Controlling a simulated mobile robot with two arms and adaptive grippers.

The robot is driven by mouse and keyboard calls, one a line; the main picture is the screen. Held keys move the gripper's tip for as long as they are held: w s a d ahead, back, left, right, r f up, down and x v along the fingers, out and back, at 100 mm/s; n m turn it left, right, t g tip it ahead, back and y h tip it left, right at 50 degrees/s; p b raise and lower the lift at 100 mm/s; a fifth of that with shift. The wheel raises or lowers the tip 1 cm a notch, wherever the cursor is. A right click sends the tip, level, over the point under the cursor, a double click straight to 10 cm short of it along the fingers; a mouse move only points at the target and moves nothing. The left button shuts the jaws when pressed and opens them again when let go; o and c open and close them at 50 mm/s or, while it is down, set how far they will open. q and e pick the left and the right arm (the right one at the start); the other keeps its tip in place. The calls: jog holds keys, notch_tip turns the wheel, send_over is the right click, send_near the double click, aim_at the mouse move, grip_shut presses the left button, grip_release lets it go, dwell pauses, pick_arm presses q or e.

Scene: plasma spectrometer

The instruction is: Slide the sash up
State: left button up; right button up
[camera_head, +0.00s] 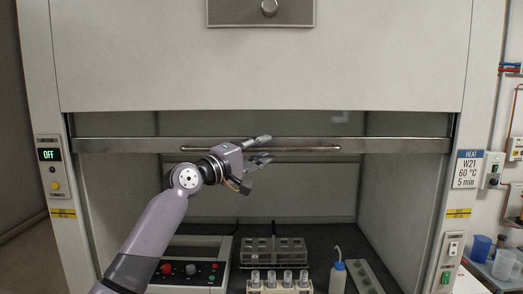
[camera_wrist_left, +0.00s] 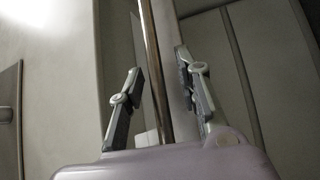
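The sash shows as a horizontal metal rail (camera_head: 400,145) across the fume hood opening, a little below the hood's upper panel. A thin bar handle (camera_head: 310,149) runs along the middle of the rail. My left gripper (camera_head: 264,149) is at the handle's middle, with one finger above it and one below. In the left wrist view the handle (camera_wrist_left: 155,70) passes between the two spread fingers of my left gripper (camera_wrist_left: 162,95), and a gap shows on either side. My right gripper is in neither view.
Inside the hood stand a control box with knobs (camera_head: 190,268), a clear rack (camera_head: 285,250), a row of small vials (camera_head: 280,280), and a wash bottle (camera_head: 338,277). An OFF display (camera_head: 49,155) is on the left post. A HEAT label (camera_head: 467,169) is on the right post.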

pick_arm(q)
jog(key=shift+s+a+f, duration=0.15)
jog(key=shift+s+a, duration=0.15)
jog(key=shift+a, duration=0.05)
jog(key=v, duration=1.1)
